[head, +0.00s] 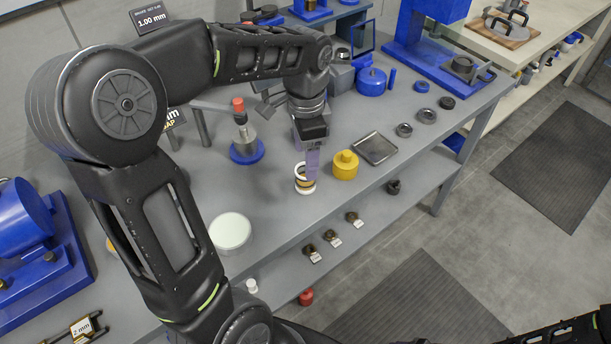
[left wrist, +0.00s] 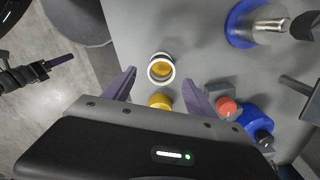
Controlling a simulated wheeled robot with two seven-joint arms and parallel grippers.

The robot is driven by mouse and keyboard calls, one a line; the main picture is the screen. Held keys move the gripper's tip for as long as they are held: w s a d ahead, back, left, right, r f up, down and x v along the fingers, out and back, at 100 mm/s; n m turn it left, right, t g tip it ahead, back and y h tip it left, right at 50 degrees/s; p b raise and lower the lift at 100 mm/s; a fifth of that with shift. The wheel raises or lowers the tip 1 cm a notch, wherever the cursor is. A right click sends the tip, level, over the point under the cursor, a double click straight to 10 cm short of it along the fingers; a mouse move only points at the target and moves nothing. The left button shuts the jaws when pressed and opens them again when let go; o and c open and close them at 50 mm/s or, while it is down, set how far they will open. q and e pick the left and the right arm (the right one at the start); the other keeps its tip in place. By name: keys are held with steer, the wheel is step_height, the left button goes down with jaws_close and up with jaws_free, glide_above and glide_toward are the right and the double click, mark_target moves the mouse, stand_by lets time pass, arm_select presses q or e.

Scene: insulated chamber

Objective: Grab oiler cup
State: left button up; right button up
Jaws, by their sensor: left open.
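A small white-rimmed cup with a yellow-brown inside (head: 305,187) stands on the grey bench near its front edge. A yellow lidded pot with a knob (head: 345,165) stands just right of it. I cannot tell for certain which is the oiler cup. My left gripper (head: 312,165) points down over the white-rimmed cup and partly hides it. In the left wrist view the open fingers (left wrist: 159,88) have nothing held between them. The white-rimmed cup (left wrist: 161,68) lies just beyond the fingertips, and a yellow top (left wrist: 160,101) shows between the fingers.
A blue-based stand with a red top (head: 246,150) is left of the gripper. A metal tray (head: 375,148) and dark rings (head: 426,116) lie to the right. A white round dish (head: 230,232) is front left. Small labelled parts (head: 332,237) sit on the lower shelf.

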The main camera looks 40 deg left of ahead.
arm_select(q)
steer(key=shift+f, duration=1.25)
steer(key=shift+f, duration=0.1)
step_height(320, 180, down, 5)
steer(key=shift+a+f+p, duration=0.1)
steer(key=shift+p, duration=0.4)
steer(key=shift+c, duration=0.5)
jaws_close()
